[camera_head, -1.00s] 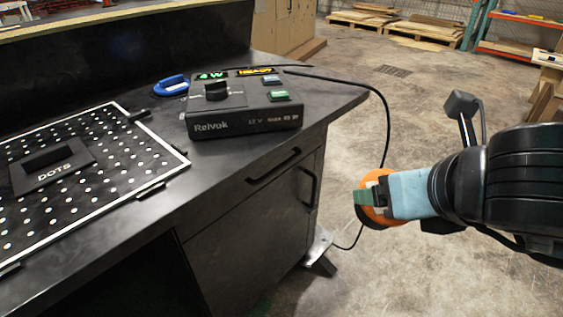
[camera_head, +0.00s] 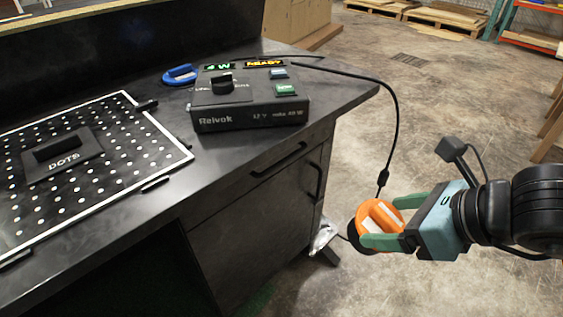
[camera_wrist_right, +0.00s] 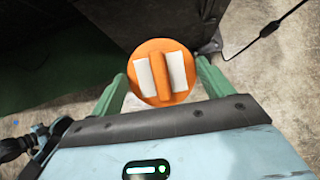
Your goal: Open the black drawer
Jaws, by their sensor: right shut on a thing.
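The black drawer (camera_head: 245,188) is in the desk just under the worktop, below the control box. It looks closed. Its dark bar handle (camera_head: 279,160) runs along the front. My right gripper (camera_head: 383,224) is right of the desk, apart from the drawer. Its green fingers are shut on an orange round object (camera_head: 375,212) with a raised bar and pale strips. The object also shows between the fingers in the right wrist view (camera_wrist_right: 161,76). My left gripper is not in view.
A black control box (camera_head: 247,117) with a knob and lit displays stands on the worktop. A blue object (camera_head: 181,75) lies behind it. A dotted panel (camera_head: 110,150) lies left. A cable (camera_head: 397,120) hangs near my right gripper. A cabinet door (camera_head: 262,240) is below the drawer. Open floor lies right.

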